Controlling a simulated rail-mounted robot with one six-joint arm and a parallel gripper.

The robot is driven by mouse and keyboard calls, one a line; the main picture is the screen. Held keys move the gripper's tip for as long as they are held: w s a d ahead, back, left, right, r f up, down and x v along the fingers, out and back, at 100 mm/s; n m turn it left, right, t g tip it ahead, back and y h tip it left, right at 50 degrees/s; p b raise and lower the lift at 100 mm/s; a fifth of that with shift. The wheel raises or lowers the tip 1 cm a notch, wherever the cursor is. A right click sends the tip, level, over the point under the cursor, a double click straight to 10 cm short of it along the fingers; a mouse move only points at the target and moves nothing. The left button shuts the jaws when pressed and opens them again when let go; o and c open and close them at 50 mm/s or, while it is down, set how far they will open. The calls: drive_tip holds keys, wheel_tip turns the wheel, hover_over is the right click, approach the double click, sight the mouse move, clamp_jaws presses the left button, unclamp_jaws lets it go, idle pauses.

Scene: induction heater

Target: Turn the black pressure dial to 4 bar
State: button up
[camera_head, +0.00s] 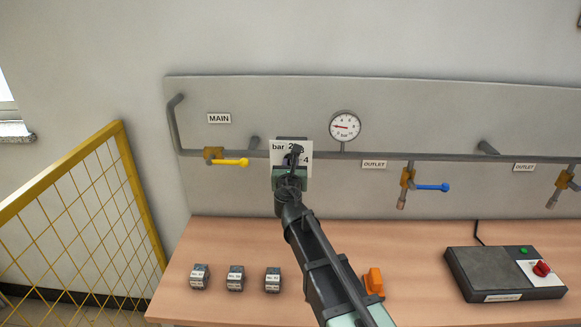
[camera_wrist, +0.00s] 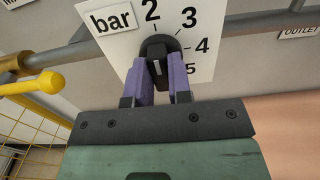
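The black pressure dial (camera_wrist: 158,55) sits on a white scale plate (camera_wrist: 112,52) marked bar, with 2, 3, 4 and 5 around the dial. Its raised grip runs nearly upright in the wrist view, its upper end toward the 2. My gripper (camera_wrist: 160,76) has its two purple fingers on either side of this grip, close against it, and looks shut on it. In the head view my gripper (camera_head: 291,163) covers most of the dial, and the plate (camera_head: 278,158) shows around it. The round gauge (camera_head: 345,126) has a red needle pointing left.
A yellow-handled valve (camera_head: 230,162) is left of the dial, a blue-handled valve (camera_head: 430,187) to the right. Pipes run along the grey panel (camera_head: 220,90). Several small blocks (camera_head: 235,278), an orange object (camera_head: 374,283) and a black device (camera_head: 490,270) are on the table (camera_head: 220,243).

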drive_tip(key=shift+m, duration=0.3)
clamp_jaws()
drive_tip(key=m, duration=1.7)
drive_tip(key=shift+d+f, duration=0.25)
drive_tip(key=o, duration=0.8)
unclamp_jaws()
drive_tip(key=shift+s, duration=0.15)
